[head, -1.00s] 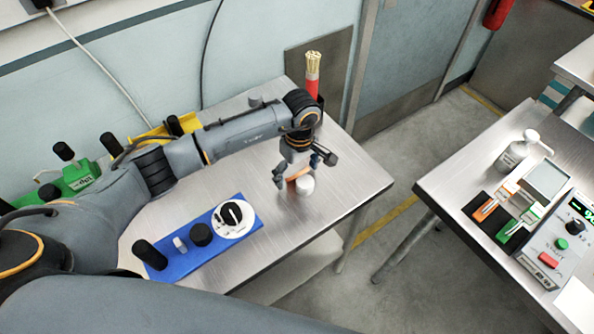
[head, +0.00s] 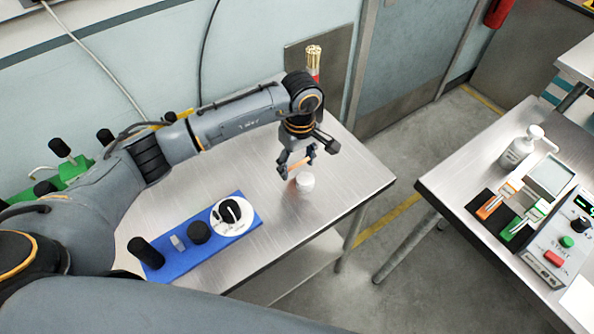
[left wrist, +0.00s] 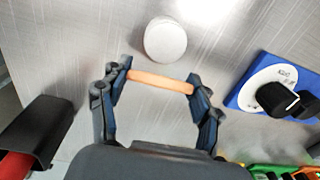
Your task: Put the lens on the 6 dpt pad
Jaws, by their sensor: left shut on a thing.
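My left gripper (head: 296,164) is shut on a thin orange piece (left wrist: 160,81), seen edge-on between its fingers in the left wrist view. The piece is held above the metal table (head: 330,220); I cannot tell from its look whether it is the lens. A small white round cylinder (head: 304,181) stands on the table just below and beside the gripper; it also shows in the left wrist view (left wrist: 165,40), apart from the fingers. No pad marked 6 dpt is readable. My right gripper is not in view.
A blue module (head: 190,249) with black knobs and a white dial stands in front. Green (head: 72,167) and yellow modules are partly behind my arm. A red holder with sticks (head: 313,62) stands behind. A second table (head: 450,190) at the right holds orange and green levers and a bottle.

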